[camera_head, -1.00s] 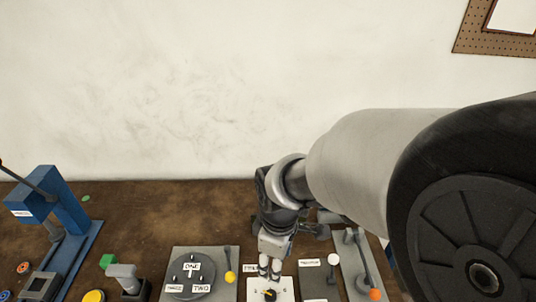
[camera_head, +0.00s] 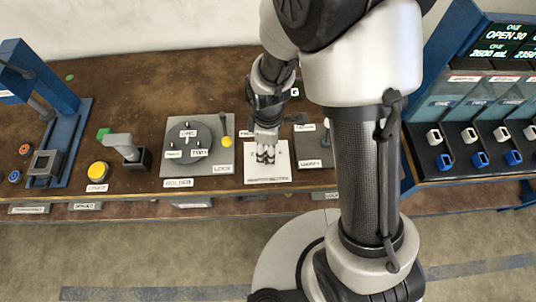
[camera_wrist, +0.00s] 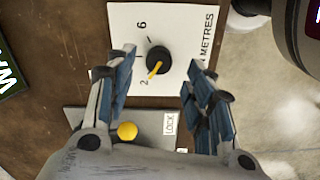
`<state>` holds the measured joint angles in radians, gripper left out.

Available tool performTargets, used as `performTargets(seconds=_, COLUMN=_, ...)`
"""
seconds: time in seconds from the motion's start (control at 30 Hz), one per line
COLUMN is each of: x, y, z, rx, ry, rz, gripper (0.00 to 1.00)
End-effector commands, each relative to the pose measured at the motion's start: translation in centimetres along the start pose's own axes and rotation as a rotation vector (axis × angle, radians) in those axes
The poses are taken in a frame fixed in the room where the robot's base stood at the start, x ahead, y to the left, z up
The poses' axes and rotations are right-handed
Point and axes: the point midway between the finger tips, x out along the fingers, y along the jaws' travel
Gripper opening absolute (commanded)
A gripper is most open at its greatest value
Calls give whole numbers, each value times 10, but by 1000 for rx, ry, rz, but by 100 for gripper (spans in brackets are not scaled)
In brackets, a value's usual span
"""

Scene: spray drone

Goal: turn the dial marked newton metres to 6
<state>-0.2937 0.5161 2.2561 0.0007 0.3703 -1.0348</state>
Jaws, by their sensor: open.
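The dial (camera_wrist: 159,60) is a black knob with a yellow pointer on a white plate (camera_wrist: 187,18) whose visible lettering reads "METRES". In the wrist view the pointer aims down and left, near the "2"; the "6" is up and left of the knob. My gripper (camera_wrist: 158,85) is open, its fingers on either side of the knob's lower area, not visibly touching it. In the head view my gripper (camera_head: 265,158) is over the white plate (camera_head: 280,175) and hides the knob.
A grey plate with a round turntable (camera_head: 188,142) and a yellow-knobbed lever (camera_head: 227,141) is left of the dial. A grey panel (camera_head: 313,148) stands close on its right. A blue press (camera_head: 50,100) and a yellow button (camera_head: 98,171) are farther left; a dispenser (camera_head: 480,110) is at right.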

Motion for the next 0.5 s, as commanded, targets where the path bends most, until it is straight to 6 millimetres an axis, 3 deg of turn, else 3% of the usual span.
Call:
performTargets(seconds=0.03, x=13, y=-1, z=0, rx=0, ry=-2, rz=-3, gripper=48)
performTargets(seconds=0.2, x=35, y=0, z=0, rx=0, ry=0, rz=-1, gripper=48)
performTargets(seconds=0.5, x=45, y=0, z=0, rx=0, ry=1, rz=1, gripper=48)
